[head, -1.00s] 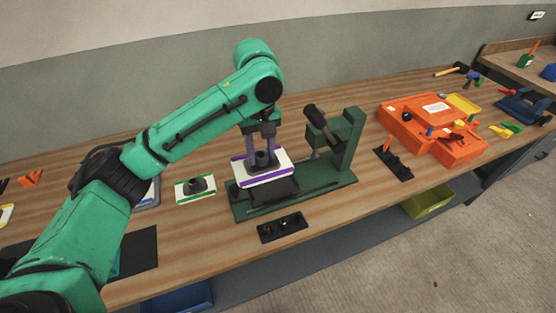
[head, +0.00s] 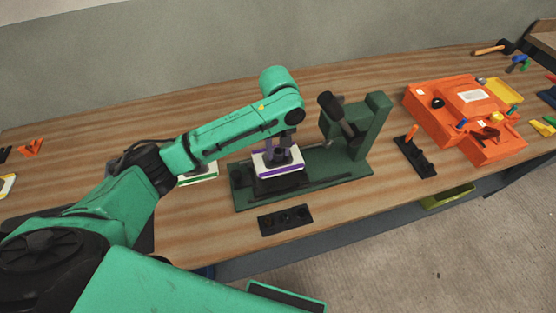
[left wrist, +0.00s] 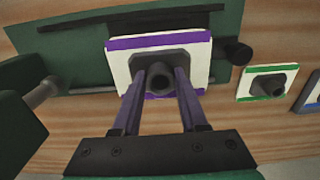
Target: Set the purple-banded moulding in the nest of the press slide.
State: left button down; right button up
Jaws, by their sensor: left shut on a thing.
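The purple-banded moulding (head: 290,167) is a white plate with a purple rim and a dark grey raised socket. My left gripper (head: 283,143) is shut on that socket from above; the left wrist view shows both fingers (left wrist: 160,88) on either side of it, with the moulding (left wrist: 197,58) fairly level. The moulding is over the black block of the press slide (head: 275,187), on the green press (head: 335,172). It hides the nest, and I cannot tell whether it rests in it or hovers just above. My right gripper is not in view.
A green-banded moulding (head: 200,180) lies left of the press, partly behind my arm. The press post (head: 375,125) and its black-handled lever (head: 333,105) stand close to the right. A black holder (head: 285,219) lies in front, and an orange case (head: 462,95) farther right.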

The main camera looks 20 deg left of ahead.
aim_at(278, 163)
pick_arm(q)
jog(key=shift+s+f, duration=0.1)
jog(key=shift+f, duration=0.35)
jog(key=f, duration=0.4)
jog(key=shift+s+p, duration=0.2)
jog(key=shift+p, duration=0.15)
jog(key=shift+w+f, duration=0.15)
jog(key=shift+f, duration=0.15)
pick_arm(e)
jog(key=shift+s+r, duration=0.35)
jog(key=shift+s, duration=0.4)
pick_arm(q)
jog(key=shift+f, duration=0.2)
jog(key=shift+c, duration=2.2)
grip_release()
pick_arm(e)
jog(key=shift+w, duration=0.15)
